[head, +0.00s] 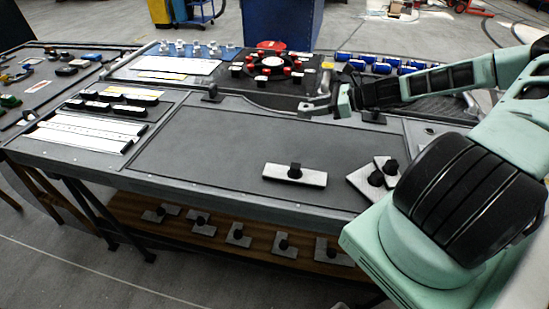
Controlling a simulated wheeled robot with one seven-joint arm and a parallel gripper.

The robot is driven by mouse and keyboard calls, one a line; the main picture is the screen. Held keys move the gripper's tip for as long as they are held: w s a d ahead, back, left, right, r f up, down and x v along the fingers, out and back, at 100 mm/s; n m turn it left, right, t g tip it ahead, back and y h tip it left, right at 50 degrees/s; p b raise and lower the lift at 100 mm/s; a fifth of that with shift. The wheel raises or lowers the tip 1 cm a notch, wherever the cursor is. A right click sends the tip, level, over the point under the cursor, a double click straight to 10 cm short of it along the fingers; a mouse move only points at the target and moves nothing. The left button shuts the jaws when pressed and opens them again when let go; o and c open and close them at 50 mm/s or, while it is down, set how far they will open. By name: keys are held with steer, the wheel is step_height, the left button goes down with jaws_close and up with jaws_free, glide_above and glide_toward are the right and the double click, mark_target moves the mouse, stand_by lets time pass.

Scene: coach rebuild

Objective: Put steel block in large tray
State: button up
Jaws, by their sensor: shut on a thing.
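Pale grey steel blocks with black knobs lie on the front right of the near bench. One steel block (310,178) lies by itself, and two more (360,187) overlap or touch further right, partly behind my arm. My gripper (312,108) is over the far edge of the bench, well behind these blocks. It is shut on a small grey thing at its fingertips, too small and dark to identify for certain. A large, dark, shallow tray-like area (230,140) with a thin rim fills the middle of the bench; I cannot tell whether it is the large tray.
White strips (85,132) and black-topped pieces (112,97) lie on the left of the bench. Behind stand a round fixture with red parts (270,68) and blue cylinders (385,65). More knobbed blocks (238,238) sit on the wooden shelf below. The middle of the bench is clear.

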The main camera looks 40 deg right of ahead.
mark_target(317, 143)
steer(key=shift+n+y, duration=0.3)
steer(key=shift+s+d+f+p, duration=0.15)
steer(key=shift+s+d+f, duration=0.1)
steer(key=shift+f, duration=1.35)
steer(key=shift+s+d+f+p, duration=0.2)
steer(key=shift+s+f, duration=0.1)
steer(key=shift+f, duration=1.35)
steer(key=shift+s+d+f+p, duration=0.1)
steer(key=shift+s+d+f, duration=0.15)
steer(key=shift+f, duration=1.35)
steer(key=o, duration=1.3)
steer(key=shift+g, duration=0.3)
steer(key=shift+o, duration=0.2)
